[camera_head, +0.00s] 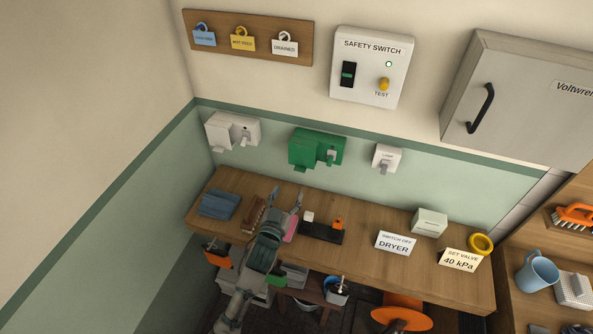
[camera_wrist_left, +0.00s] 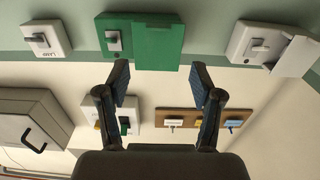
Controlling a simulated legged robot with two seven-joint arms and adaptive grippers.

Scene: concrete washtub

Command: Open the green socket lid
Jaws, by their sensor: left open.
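The green socket (camera_head: 317,147) is fixed to the green wall band above the wooden counter. It also shows in the left wrist view (camera_wrist_left: 158,45), upside down, with a grey switch on one side and a green lid over the other. The lid seems shut. My left gripper (camera_head: 285,197) is open and empty, below and in front of the socket. In the left wrist view its two fingers (camera_wrist_left: 160,85) are spread apart, just short of the socket in the picture, with no visible contact. My right gripper is not in view.
A white socket (camera_head: 232,131) is left of the green one, and a small white switch (camera_head: 387,158) is right of it. The counter (camera_head: 362,266) below holds a blue cloth (camera_head: 219,204), a dark tray (camera_head: 322,234) and signs. A grey cabinet (camera_head: 520,100) hangs at the right.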

